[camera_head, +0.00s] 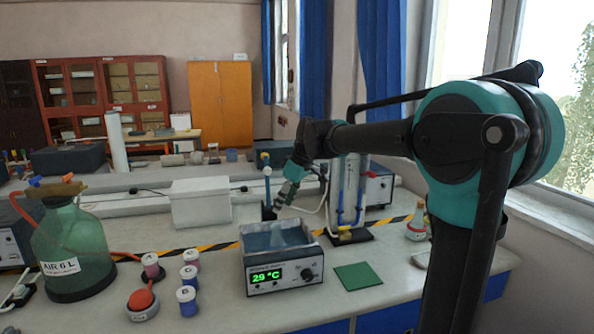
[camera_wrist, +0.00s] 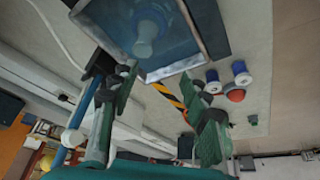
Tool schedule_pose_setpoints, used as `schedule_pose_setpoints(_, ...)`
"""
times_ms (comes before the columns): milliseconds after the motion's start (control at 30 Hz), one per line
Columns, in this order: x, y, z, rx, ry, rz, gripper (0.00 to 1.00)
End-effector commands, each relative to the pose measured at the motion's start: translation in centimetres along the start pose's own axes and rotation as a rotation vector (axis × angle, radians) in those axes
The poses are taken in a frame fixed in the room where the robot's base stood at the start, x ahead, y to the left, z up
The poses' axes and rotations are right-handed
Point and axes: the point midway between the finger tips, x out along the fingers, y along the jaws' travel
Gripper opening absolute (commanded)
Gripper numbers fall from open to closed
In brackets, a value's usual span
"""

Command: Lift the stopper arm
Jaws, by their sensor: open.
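A blue rod (camera_wrist: 78,112) runs close beside the left finger. I cannot tell for certain which part is the stopper arm; the area beside the rod is partly hidden by my gripper.
The bath's display reads 29 °C. A green pad (camera_head: 358,276) lies to its right. A green glass bottle (camera_head: 75,250) is far left. A column stand (camera_head: 346,200) rises behind right.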

Motion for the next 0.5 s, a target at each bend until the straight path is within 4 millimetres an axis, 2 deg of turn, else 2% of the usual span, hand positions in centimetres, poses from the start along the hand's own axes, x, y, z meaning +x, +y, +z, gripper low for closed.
schedule_pose_setpoints(500, -9.2, 0.0, 0.0, 0.002, 0.000, -0.001, 0.47)
